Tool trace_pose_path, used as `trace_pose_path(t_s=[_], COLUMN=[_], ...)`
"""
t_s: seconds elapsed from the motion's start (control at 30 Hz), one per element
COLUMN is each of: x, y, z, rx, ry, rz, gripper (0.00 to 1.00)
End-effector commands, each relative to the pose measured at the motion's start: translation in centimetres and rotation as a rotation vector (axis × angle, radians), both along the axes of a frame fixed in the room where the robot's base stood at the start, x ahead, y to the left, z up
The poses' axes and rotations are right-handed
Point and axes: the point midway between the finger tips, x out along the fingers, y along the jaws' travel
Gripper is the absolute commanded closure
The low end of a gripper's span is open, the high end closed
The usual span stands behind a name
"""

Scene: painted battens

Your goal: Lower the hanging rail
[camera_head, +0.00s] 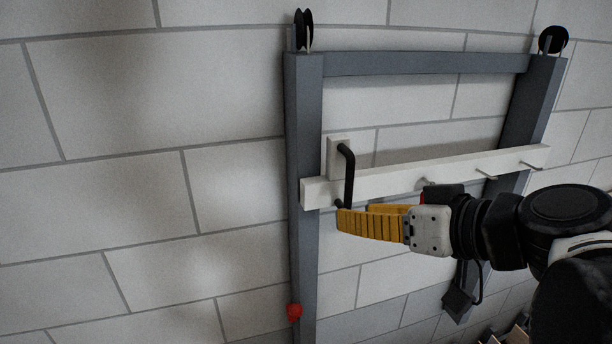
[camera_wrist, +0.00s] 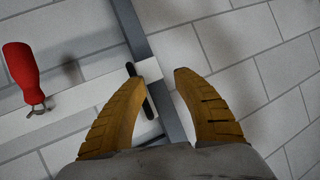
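The hanging rail (camera_head: 385,183) is a white batten set across a grey frame, tilted up toward the right, with several hooks. A black bar handle (camera_head: 349,178) stands on its left end, on a white block. My gripper (camera_head: 345,222) has yellow fingers and is near the handle's lower end, in front of the rail. In the wrist view the fingers of my gripper (camera_wrist: 168,72) are apart with nothing between them. The handle (camera_wrist: 152,106) is beyond them, partly hidden by the left finger. I cannot tell whether a finger touches it.
The grey left post (camera_head: 305,130) carries a black pulley (camera_head: 304,30) on top and a red knob (camera_head: 294,312) low down. Another pulley (camera_head: 553,39) tops the right post. A red-handled object (camera_wrist: 21,68) hangs on the rail. The block wall left of the frame is clear.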

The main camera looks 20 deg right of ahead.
Motion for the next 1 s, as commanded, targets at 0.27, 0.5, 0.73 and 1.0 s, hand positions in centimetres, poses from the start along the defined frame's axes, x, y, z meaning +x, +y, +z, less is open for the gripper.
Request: trace_pose_path(t_s=[0.27,0.5,0.73,1.0], x=[-1.3,-1.3,1.1,5.6], y=[-4.0,-4.7,-4.0,-3.2], z=[-0.3,0.1,0.1,0.1], rx=[-0.074,-0.108,-0.106,-0.106], ry=[-0.388,-0.476,-0.475,-0.474], rz=[-0.096,-0.122,-0.117,-0.117], gripper=[0.64,0.64,0.64,0.64])
